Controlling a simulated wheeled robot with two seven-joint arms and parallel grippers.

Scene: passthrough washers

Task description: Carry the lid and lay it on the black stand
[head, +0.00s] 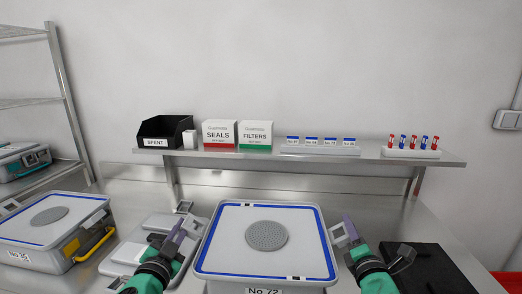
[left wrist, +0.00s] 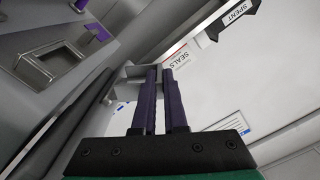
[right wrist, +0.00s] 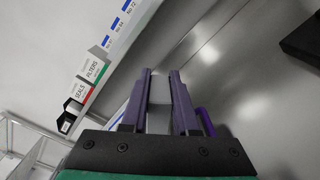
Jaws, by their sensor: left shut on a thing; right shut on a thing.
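The lid (head: 240,250) is a pale rectangular plate with a blue border and a grey perforated disc, in the middle of the head view. A container front labelled No 72 (head: 262,291) shows at its near edge; I cannot tell whether the lid is lifted off it. My left gripper (head: 180,228) is shut on a grey bracket at the lid's left side, which shows in the left wrist view (left wrist: 135,82). My right gripper (head: 347,228) is shut on the right bracket, seen between the fingers (right wrist: 159,100). The black stand (head: 430,270) lies flat on the counter at right.
A second lidded container, No 35 (head: 50,225), with a yellow handle stands at left. Pale flat trays (head: 125,258) lie beside it. A wall shelf (head: 300,155) holds a black SPENT bin (head: 165,131), SEALS and FILTERS boxes and small racks. A red object (head: 508,281) is at far right.

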